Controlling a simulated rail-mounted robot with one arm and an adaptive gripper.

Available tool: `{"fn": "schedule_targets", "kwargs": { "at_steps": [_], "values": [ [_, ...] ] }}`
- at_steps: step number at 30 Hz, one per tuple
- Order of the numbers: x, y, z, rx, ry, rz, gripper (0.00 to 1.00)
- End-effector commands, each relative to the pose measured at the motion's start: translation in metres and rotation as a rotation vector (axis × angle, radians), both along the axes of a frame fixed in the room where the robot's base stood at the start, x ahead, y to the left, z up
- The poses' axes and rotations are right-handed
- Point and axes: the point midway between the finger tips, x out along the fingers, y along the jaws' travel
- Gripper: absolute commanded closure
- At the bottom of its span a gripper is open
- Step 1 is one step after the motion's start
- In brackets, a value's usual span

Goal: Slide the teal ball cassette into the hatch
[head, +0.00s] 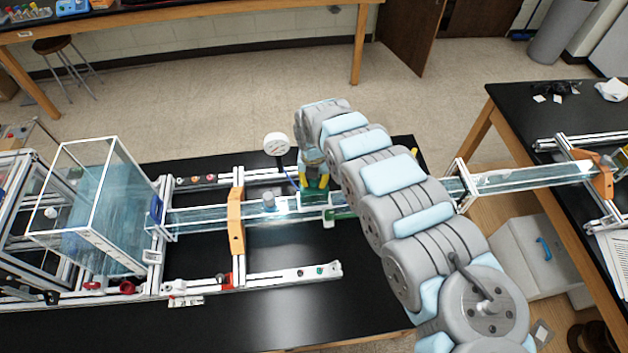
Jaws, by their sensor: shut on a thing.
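My gripper (314,184), with yellow fingertips, points down over the clear water channel (205,216) at the middle of the black bench. It is shut on the teal ball cassette (316,196), a small dark teal block at the channel's top. The cassette's lower part meets the white fittings there; I cannot tell how deep it sits. The hatch is not clearly visible; the fittings, cassette and gripper cover that stretch of channel. A green piece (342,214) shows just right of the cassette, partly hidden by my arm.
A round white gauge (276,144) stands close left of my gripper. An orange bracket (236,222) straddles the channel further left, beside a clear tank (100,210). White rails (290,275) run in front. The bench front is clear.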

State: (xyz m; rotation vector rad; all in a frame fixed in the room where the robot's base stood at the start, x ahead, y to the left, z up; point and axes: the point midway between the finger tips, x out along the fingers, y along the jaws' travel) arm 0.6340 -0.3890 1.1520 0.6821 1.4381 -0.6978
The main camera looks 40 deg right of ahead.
Motion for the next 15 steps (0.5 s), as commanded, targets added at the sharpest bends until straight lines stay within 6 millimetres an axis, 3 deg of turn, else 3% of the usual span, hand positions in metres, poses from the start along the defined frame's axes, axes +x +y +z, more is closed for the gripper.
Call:
{"fn": "schedule_targets", "kwargs": {
  "at_steps": [15],
  "values": [
    [0.0000, -0.0002, -0.0066, 0.000, 0.000, 0.000, 1.00]
  ]
}}
